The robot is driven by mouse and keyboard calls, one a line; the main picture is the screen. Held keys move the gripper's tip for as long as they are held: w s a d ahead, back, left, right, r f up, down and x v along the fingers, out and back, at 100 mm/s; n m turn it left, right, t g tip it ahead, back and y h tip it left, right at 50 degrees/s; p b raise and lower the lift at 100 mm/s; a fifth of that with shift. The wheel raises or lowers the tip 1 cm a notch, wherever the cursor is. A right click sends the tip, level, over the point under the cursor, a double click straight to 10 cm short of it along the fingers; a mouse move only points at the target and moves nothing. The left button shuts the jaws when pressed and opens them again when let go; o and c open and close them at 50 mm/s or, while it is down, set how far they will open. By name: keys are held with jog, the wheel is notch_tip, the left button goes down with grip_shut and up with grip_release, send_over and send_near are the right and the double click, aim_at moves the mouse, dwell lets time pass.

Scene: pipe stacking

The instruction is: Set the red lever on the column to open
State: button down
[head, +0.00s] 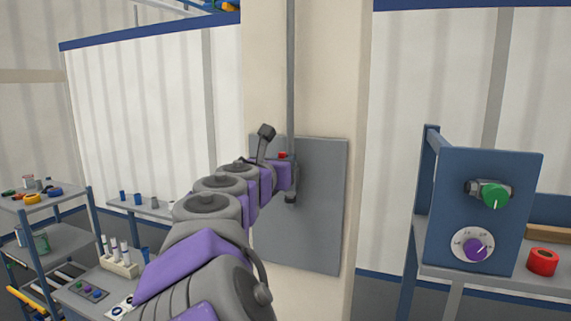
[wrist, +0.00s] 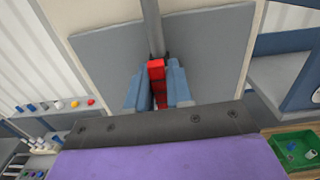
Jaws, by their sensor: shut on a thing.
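The red lever (wrist: 156,69) sits on a grey pipe in front of a grey plate (head: 322,215) on the column (head: 343,70). In the wrist view it stands between the two blue-grey fingers of my gripper (wrist: 158,92), which is shut on it. In the head view only a small red bit of the lever (head: 283,155) shows above my gripper (head: 288,175); my wrist hides the rest. The lever's exact angle cannot be told.
A blue panel (head: 450,190) with a green knob (head: 495,195) and a purple dial (head: 475,248) stands at the right. A red ring-like object (head: 542,262) lies beside it. Shelves (head: 50,240) and a low bench with tubes (head: 118,258) stand at the left. A green bin (wrist: 296,150) shows in the wrist view.

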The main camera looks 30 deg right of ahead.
jog(key=shift+f, duration=0.3)
jog(key=c, duration=1.4)
grip_release()
jog(key=o, duration=0.3)
jog(key=shift+w+a, duration=0.1)
jog(key=shift+w, duration=0.05)
jog(key=shift+a+r, duration=0.15)
jog(key=shift+s, duration=0.2)
